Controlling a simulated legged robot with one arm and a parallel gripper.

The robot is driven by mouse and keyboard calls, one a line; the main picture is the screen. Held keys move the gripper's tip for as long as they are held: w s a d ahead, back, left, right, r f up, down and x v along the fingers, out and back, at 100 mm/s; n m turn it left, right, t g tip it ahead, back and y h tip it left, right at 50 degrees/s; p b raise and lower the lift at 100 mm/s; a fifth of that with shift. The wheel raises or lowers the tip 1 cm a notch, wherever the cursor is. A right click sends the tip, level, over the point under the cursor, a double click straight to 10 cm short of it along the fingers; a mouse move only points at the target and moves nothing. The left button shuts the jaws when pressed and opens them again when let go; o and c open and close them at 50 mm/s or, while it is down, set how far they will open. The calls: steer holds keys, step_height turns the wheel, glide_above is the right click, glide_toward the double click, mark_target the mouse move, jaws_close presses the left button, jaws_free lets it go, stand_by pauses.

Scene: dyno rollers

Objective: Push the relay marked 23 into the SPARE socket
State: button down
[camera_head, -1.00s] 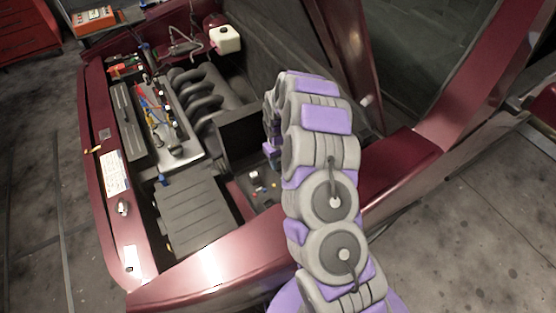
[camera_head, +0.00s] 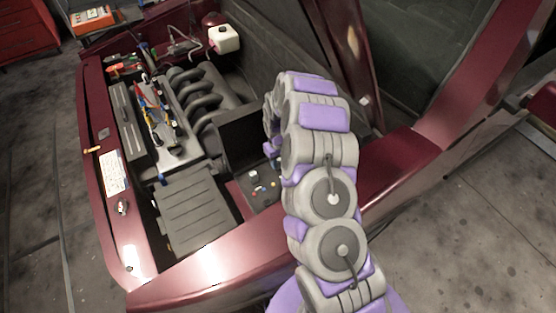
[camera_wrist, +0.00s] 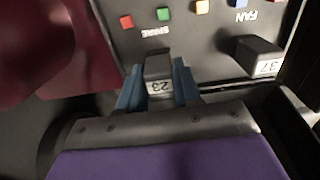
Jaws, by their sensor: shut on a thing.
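The relay marked 23 (camera_wrist: 158,70) is a dark block with a white label, which reads upside down in the wrist view. My gripper (camera_wrist: 158,88) is shut on it, with a blue finger on each side. The relay is at the black fuse panel (camera_wrist: 190,40), just below the upside-down word SPARE (camera_wrist: 158,32). The socket itself is hidden, and I cannot tell how deep the relay sits. In the head view the panel (camera_head: 264,190) shows beside my arm, and my gripper is mostly hidden behind the arm.
A second relay, marked 37 (camera_wrist: 258,56), stands at the right near the word FAN (camera_wrist: 246,16). Several coloured fuses, such as a red one (camera_wrist: 127,21), line the panel. Dark red bodywork (camera_wrist: 60,50) lies at the left. The engine (camera_head: 170,120) is left of my arm.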

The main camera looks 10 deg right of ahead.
steer(key=shift+f, duration=0.25)
steer(key=c, duration=0.7)
jaws_free()
step_height(320, 180, up, 17)
steer(key=p, duration=0.3)
steer(key=s+a+r, duration=0.2)
steer(key=s+r, duration=0.7)
steer(key=r, duration=0.1)
steer(key=s+r+m, duration=0.1)
steer(key=s+r, duration=0.2)
steer(key=s, duration=0.8)
steer(key=s+d+r+m+g, duration=0.1)
steer(key=s+r, duration=0.2)
steer(key=s, duration=0.8)
steer(key=s+d+r+m, duration=0.1)
steer(key=s+r, duration=0.2)
steer(key=s, duration=0.8)
steer(key=shift+m+g, duration=0.3)
steer(key=shift+g, duration=0.1)
